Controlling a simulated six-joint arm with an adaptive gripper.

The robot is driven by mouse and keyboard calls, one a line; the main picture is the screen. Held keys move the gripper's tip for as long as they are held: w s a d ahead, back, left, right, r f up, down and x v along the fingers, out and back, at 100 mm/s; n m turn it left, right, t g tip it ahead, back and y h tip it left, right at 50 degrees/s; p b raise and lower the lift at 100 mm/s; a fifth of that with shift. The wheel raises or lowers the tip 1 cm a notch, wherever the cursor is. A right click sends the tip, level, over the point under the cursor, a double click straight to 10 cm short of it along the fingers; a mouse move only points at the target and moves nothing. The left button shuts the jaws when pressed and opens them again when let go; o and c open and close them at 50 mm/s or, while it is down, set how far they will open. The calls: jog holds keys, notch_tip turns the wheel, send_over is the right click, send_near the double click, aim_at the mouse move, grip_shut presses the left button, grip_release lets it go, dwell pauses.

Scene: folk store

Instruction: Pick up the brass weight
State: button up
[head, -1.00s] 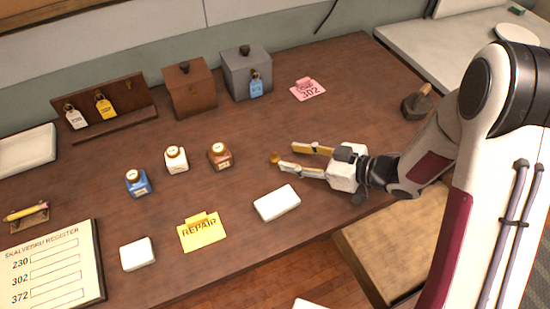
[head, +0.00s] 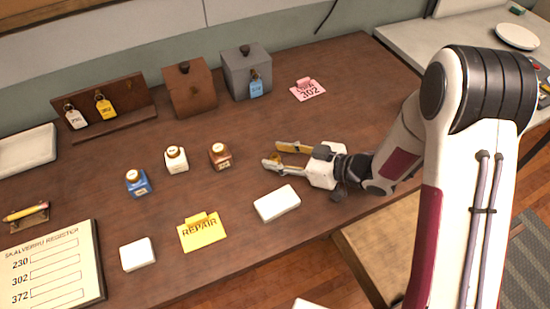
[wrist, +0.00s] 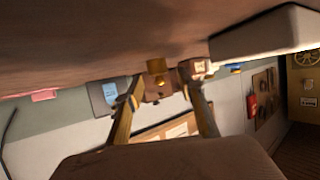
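The brass weight (head: 277,157) is small and stands on the brown table, partly hidden by my gripper's near finger in the head view. My gripper (head: 271,154) is open and low over the table, pointing left, with one finger on each side of the weight. In the wrist view the fingers of my gripper (wrist: 163,82) are spread, with gaps showing beside the weight. I see no clear contact.
A white block (head: 277,203) lies just in front of my gripper. A yellow REPAIR card (head: 202,232) lies nearer. Brown (head: 190,90) and grey (head: 248,75) boxes stand behind.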

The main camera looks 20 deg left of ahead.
grip_shut()
jog(key=shift+r, duration=0.2)
dwell(0.3)
notch_tip(320, 180, up, 10)
jog(key=shift+f, duration=0.2)
dwell(0.6)
